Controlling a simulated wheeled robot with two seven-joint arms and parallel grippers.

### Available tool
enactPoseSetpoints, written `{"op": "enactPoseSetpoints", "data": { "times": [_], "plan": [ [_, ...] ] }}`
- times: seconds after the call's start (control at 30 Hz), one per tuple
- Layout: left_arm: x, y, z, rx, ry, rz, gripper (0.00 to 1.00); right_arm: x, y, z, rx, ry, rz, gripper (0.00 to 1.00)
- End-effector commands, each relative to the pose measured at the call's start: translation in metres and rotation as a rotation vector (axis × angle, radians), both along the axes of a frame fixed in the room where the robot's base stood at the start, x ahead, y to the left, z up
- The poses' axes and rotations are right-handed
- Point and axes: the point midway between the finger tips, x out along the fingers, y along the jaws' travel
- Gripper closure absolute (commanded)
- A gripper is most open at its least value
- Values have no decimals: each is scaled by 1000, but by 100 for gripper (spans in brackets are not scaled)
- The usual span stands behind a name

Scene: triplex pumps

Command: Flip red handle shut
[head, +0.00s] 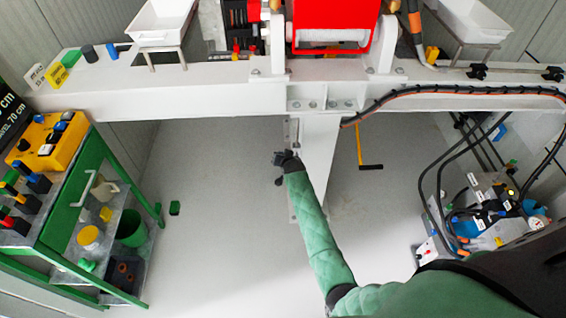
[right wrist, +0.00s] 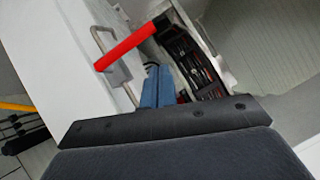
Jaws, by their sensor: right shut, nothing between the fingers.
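The red handle (right wrist: 132,44) is a red bar in the right wrist view. It slants up to the right from a metal bracket (right wrist: 112,68) on a white beam (right wrist: 55,60). I cannot make the handle out in the head view. My right gripper (right wrist: 158,72) shows its two blue fingers together and empty, just below the handle and apart from it in the picture. In the head view, my right gripper (head: 284,158) is a dark shape at the end of the green-sleeved arm, in front of the white post (head: 318,150). My left gripper is in neither view.
A tray of tools (right wrist: 190,60) lies beyond the fingers. A yellow bar with a black end (head: 361,150) hangs right of the post. A green cart (head: 75,190) stands at left, hoses and a pump unit (head: 490,205) at right. The grey floor (head: 225,220) between is mostly clear.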

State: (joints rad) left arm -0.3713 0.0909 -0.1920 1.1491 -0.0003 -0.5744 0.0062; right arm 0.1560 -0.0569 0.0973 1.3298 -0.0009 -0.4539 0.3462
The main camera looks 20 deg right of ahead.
Motion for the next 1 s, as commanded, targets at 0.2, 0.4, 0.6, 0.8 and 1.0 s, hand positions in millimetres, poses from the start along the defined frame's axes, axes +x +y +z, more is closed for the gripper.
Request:
{"op": "enactPoseSetpoints", "data": {
  "times": [0.2,0.4,0.6,0.8,1.0],
  "plan": [
    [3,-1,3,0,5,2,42,-12,3,7,0,0,0,100],
    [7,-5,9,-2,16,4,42,-26,8,16,1,0,0,100],
    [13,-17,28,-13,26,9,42,-49,14,31,1,0,0,100],
    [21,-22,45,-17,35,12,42,-70,20,46,0,-1,0,100],
    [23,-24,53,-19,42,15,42,-79,22,55,0,0,0,100]
  ]
}}
